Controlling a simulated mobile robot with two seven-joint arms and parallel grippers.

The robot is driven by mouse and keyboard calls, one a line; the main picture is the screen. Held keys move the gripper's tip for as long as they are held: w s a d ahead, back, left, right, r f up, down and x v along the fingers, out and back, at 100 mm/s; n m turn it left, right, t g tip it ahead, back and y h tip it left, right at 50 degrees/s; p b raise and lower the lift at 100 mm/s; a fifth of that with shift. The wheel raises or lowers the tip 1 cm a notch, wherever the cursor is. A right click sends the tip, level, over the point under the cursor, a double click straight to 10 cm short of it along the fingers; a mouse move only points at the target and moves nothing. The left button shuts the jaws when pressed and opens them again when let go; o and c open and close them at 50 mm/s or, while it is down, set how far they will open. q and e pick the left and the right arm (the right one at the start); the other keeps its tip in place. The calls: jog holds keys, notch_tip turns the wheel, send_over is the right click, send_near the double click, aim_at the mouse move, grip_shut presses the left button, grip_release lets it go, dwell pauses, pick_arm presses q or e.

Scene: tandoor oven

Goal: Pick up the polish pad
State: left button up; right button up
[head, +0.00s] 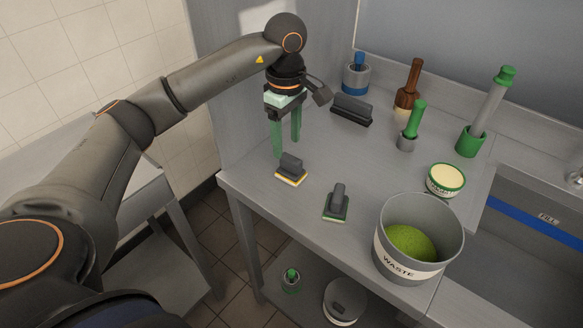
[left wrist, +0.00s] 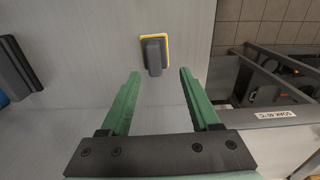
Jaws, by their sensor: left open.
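Three handled pads lie on the grey counter, and no label shows which is the polish pad. The yellow-edged pad with a dark grey handle (head: 291,169) is near the counter's left edge; it also shows in the left wrist view (left wrist: 154,54). A green-edged pad (head: 337,203) lies to its right, nearer the front. A larger black pad (head: 351,110) lies farther back. My left gripper (head: 286,148) points down with green fingers open and empty, above and slightly behind the yellow-edged pad. In the left wrist view that pad lies just beyond the fingertips.
A grey waste bin (head: 388,262) with green contents stands at the counter's front right. A round tub (head: 445,180) and several handled tools, such as a green-handled one (head: 411,125), stand right and behind. A sink (head: 530,225) is at right. Bare counter surrounds the yellow-edged pad.

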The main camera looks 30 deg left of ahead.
aim_at(291, 157)
pick_arm(q)
jog(key=shift+w+d+f+p, duration=0.1)
jog(key=shift+w+f+p, duration=0.05)
jog(key=shift+f, duration=0.9)
jog(key=shift+w+d+f+p, duration=0.1)
jog(key=shift+f+p, duration=0.05)
jog(key=shift+f, duration=0.9)
jog(key=shift+w+f+p, duration=0.15)
jog(key=shift+f, duration=0.9)
jog(key=shift+c, duration=0.2)
grip_shut()
